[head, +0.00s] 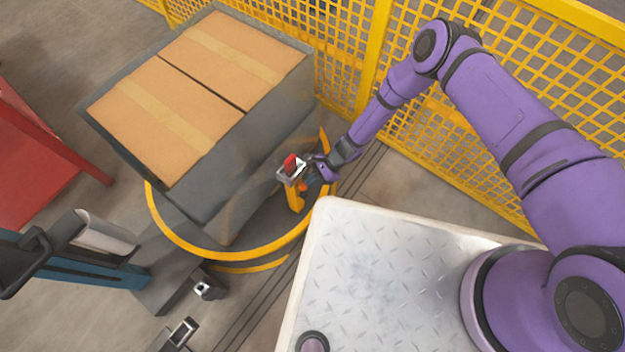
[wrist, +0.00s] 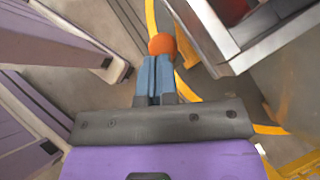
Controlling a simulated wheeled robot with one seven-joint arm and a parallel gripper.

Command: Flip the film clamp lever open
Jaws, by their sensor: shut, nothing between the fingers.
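The film clamp is a metal bracket (head: 291,174) on a yellow-orange post beside the wrapped pallet load, with a red part (head: 290,162) on top. In the wrist view, the bracket's metal edge (wrist: 262,42) fills the upper right. A round orange knob (wrist: 162,44), possibly the lever's end, shows just beyond my fingertips; whether they touch it I cannot tell. My gripper (head: 306,184) is beside the clamp on its right. In the wrist view, its blue-grey fingers (wrist: 155,62) are together with nothing between them. The lever's arm is not clearly visible.
The pallet load of cardboard boxes (head: 200,80) in grey film stands left of the clamp. A yellow ring (head: 190,246) curves around its base. Yellow mesh fencing (head: 340,50) stands behind. A red frame (head: 35,150) and blue-grey machine (head: 75,262) are at left.

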